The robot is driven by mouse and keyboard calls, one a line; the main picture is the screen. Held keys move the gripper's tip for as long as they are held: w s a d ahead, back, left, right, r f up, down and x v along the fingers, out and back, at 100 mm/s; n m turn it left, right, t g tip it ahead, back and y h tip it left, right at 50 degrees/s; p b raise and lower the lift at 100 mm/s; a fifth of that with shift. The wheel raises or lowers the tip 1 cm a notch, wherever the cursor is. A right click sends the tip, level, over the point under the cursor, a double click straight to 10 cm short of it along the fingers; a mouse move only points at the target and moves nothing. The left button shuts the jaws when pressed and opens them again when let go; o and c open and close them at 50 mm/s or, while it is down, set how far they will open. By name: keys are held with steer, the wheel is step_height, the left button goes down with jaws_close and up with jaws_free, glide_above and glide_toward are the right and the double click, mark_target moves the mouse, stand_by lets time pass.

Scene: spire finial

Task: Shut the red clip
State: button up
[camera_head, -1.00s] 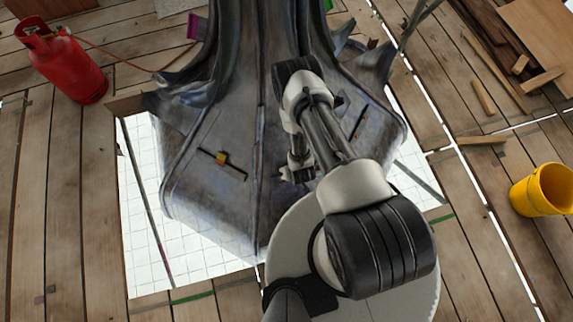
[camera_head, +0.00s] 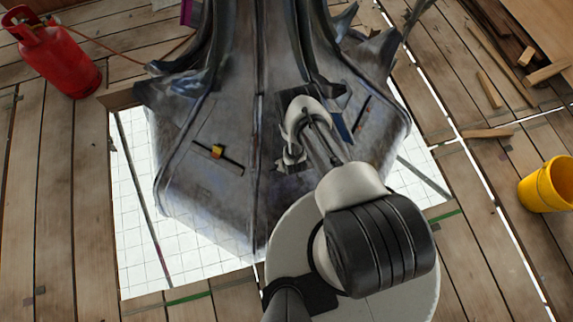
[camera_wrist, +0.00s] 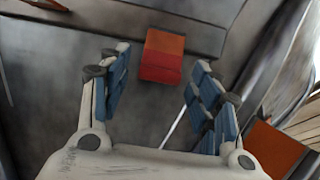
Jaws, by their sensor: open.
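In the wrist view a red clip (camera_wrist: 162,57), a block with an orange-red upper part and a darker red lower part, sits on the grey metal face. My gripper (camera_wrist: 161,72) is open, with blue pads on both sides, and the clip shows between and beyond the fingertips. Nothing is held, and I cannot tell whether a fingertip touches the clip. In the head view my gripper (camera_head: 289,162) is at the front of the dark spire (camera_head: 190,185); my arm hides the face there, and I cannot make out the red clip.
A yellow clip (camera_head: 217,152) on a dark bar is on the spire's left face. Another orange-red piece (camera_wrist: 273,148) shows at the wrist view's lower right. A red gas cylinder (camera_head: 55,55) stands far left, a yellow bucket (camera_head: 547,187) right. Wood pieces lie upper right.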

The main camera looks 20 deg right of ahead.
steer(key=shift+w+f, duration=0.2)
steer(key=shift+f, duration=0.2)
steer(key=shift+c, duration=0.2)
steer(key=c, duration=1)
steer(key=shift+w+g, duration=0.3)
steer(key=shift+w, duration=0.05)
steer(key=shift+c, duration=0.2)
steer(key=shift+w+f+g, duration=0.3)
steer(key=shift+w+g, duration=0.1)
steer(key=shift+g, duration=0.7)
steer(key=o, duration=1.1)
